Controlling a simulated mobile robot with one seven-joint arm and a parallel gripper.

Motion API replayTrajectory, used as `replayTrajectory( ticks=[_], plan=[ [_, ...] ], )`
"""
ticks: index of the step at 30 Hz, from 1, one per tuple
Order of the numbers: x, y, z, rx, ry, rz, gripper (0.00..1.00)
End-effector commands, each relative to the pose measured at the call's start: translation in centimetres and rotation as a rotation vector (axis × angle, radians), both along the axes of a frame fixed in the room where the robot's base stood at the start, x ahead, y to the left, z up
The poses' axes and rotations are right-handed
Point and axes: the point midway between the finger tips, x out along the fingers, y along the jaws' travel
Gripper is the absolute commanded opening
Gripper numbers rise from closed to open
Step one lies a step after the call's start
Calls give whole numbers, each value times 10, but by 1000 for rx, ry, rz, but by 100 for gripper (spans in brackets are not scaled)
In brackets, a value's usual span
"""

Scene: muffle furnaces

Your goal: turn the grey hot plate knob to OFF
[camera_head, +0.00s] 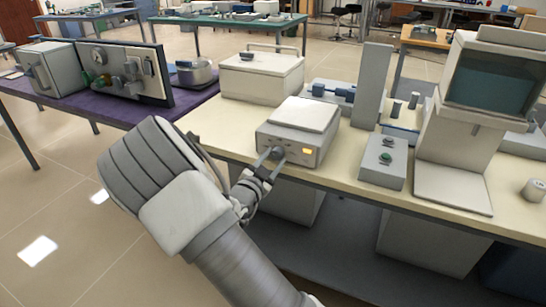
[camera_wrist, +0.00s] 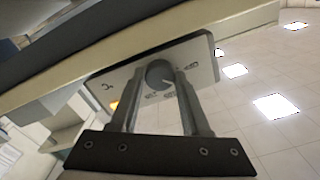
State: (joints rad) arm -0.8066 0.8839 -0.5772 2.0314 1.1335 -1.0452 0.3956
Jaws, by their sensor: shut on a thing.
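The hot plate (camera_head: 312,142) is a low white box with a pale square top at the front edge of the cream bench. Its grey round knob (camera_head: 278,153) is on the left of its front face, left of a lit amber indicator (camera_head: 307,152). My gripper (camera_head: 270,157) reaches the knob from the front, one finger on each side. In the wrist view the knob (camera_wrist: 159,73) sits between the two fingertips (camera_wrist: 160,76), and a pale line shows on its face. Small printed marks lie around the knob, too small to read surely. The fingers partly cover the front panel.
A small grey box with a green knob (camera_head: 385,157) stands right of the hot plate on the bench (camera_head: 222,131). A tall white instrument with a dark window (camera_head: 490,82) is farther right. A white lidded box (camera_head: 262,78) stands behind. Open floor (camera_head: 60,190) lies to the left.

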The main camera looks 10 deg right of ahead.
Motion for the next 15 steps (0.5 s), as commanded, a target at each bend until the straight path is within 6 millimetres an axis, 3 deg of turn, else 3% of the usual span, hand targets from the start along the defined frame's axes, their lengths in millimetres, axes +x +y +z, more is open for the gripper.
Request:
replayTrajectory(
  ticks=[15],
  plan=[
    [-1, -1, 2, -311, 227, -1, 0]
  ],
)
